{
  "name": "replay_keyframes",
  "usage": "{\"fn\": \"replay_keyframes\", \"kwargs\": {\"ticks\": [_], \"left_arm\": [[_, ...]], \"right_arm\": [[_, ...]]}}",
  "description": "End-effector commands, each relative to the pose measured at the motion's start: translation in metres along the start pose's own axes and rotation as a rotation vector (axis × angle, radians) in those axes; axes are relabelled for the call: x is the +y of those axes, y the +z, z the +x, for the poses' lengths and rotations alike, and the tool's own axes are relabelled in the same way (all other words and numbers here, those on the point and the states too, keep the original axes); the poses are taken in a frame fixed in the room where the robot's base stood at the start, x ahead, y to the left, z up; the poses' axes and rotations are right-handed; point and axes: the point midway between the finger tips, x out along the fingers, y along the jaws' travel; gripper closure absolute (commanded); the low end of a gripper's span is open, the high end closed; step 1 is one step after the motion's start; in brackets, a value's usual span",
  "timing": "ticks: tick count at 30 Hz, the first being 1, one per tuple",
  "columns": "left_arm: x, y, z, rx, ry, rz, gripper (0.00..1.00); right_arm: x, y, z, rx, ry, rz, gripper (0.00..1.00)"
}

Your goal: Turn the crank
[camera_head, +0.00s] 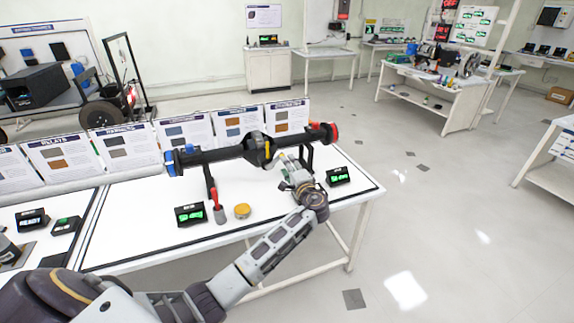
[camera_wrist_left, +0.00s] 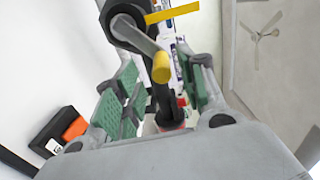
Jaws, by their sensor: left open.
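A dark axle (camera_head: 215,154) with a blue left end and a red right end rests on stands on the white table. The crank hub (camera_head: 259,149) is at its middle. In the left wrist view the dark round hub (camera_wrist_left: 127,22) carries a grey crank arm (camera_wrist_left: 141,38) with a yellow-tipped handle (camera_wrist_left: 161,68). My left gripper (camera_head: 282,160) is just right of and in front of the hub. In its wrist view the green-padded fingers (camera_wrist_left: 160,88) are apart, with the handle showing between them; I cannot tell whether they touch it. My right gripper is out of view.
A red-handled tool (camera_head: 216,203), a yellow round piece (camera_head: 242,211) and small displays (camera_head: 190,214) (camera_head: 338,176) stand on the table's front part. Upright printed cards (camera_head: 188,133) line the back. The floor right of the table is clear.

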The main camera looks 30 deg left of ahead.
Motion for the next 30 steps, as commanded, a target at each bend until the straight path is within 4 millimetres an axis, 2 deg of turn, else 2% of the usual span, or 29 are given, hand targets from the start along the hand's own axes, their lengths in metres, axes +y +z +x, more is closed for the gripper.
{"fn": "replay_keyframes", "kwargs": {"ticks": [12,18,24,30], "left_arm": [[0.001,-0.001,-0.063,0.002,0.002,0.0,0.59],[0.001,0.0,-0.085,0.001,0.001,0.001,0.59],[0.001,-0.001,-0.095,0.002,0.002,0.001,0.59],[0.001,-0.001,-0.096,0.001,0.002,0.001,0.59]], "right_arm": [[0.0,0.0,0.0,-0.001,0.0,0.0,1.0],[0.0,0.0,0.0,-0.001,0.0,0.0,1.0],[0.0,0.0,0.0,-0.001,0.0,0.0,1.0],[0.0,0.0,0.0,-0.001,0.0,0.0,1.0]]}}
